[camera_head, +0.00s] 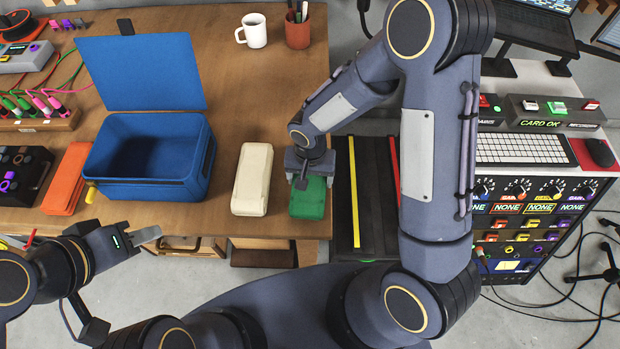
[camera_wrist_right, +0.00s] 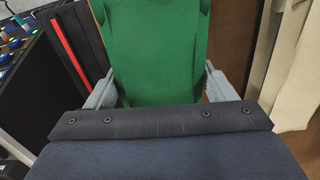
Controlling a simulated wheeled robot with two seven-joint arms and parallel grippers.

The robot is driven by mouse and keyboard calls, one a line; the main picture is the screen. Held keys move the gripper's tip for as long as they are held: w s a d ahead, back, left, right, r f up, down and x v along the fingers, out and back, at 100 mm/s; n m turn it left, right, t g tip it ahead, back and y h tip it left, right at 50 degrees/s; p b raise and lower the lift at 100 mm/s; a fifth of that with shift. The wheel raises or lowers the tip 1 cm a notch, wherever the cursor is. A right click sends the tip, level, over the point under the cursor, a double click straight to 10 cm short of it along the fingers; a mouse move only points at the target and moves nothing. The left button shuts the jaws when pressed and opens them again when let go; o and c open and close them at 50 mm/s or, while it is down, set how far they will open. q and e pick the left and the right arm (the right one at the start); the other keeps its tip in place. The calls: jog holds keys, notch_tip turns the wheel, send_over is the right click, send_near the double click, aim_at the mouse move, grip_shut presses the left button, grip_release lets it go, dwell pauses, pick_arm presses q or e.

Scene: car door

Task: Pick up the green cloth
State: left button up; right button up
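The green cloth (camera_head: 308,200) is a folded bundle at the right edge of the wooden table, to the right of a cream folded cloth. My right gripper (camera_head: 309,180) is directly over its far part and hides some of it. In the right wrist view the green cloth (camera_wrist_right: 155,50) lies between the two grey fingers (camera_wrist_right: 160,88), which are spread to either side of it. I cannot tell whether the fingers touch its sides. My left gripper (camera_head: 152,240) is low at the left, in front of the table and away from the cloth; its finger opening is not clear.
The cream cloth (camera_head: 252,180) lies close by on the left and also shows in the right wrist view (camera_wrist_right: 292,80). An open blue box (camera_head: 150,190) and an orange cloth (camera_head: 66,180) are further left. A white mug (camera_head: 254,31) and a pen cup (camera_head: 297,32) stand behind.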

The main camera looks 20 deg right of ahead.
jog(key=shift+c, duration=1.4)
jog(key=shift+r, duration=0.2)
